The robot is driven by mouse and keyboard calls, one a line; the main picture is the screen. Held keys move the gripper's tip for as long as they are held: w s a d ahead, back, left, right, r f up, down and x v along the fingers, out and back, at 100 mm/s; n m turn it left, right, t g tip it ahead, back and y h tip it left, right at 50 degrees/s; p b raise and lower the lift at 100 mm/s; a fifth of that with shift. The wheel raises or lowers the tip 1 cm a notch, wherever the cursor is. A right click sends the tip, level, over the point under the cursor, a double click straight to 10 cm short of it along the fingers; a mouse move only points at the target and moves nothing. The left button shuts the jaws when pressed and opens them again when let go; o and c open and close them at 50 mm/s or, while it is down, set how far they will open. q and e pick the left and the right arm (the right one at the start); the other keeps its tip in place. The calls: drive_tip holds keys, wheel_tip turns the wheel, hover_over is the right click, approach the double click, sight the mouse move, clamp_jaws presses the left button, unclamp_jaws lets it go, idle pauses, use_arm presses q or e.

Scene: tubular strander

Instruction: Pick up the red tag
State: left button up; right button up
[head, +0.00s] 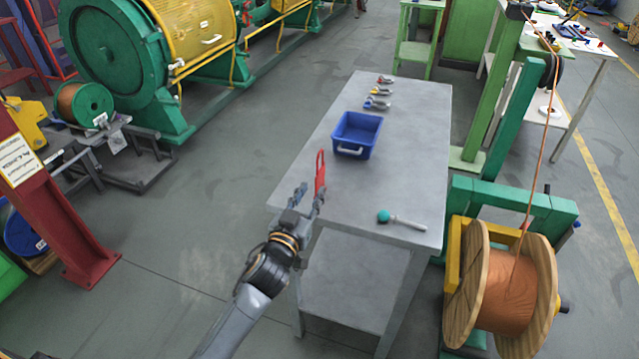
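The red tag (320,177), with a loop-like upper part, is at the left edge of the grey table (407,145). It looks upright, and its lower end is partly hidden by my gripper. My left gripper (309,197) is at that same edge, just in front of the tag. Its fingers are spread apart, with the right finger overlapping the tag's lower end in the picture. I cannot tell whether they touch. My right gripper is not in the head view.
A blue bin (357,135) stands on the table behind and right of the tag. A teal-headed mallet (400,219) lies near the front, and several small tools (377,104) lie at the back. A wooden copper-wire spool (501,289) stands right of the table. Open floor lies left.

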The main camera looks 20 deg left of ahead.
sight(320, 177)
use_arm(q)
drive_tip(key=shift+w+d, duration=0.15)
drive_tip(key=shift+w, duration=0.65)
drive_tip(key=shift+w+p, duration=0.35)
drive_tip(key=shift+w, duration=2.4)
drive_tip(key=shift+s, duration=0.1)
drive_tip(key=shift+c, duration=0.4)
clamp_jaws()
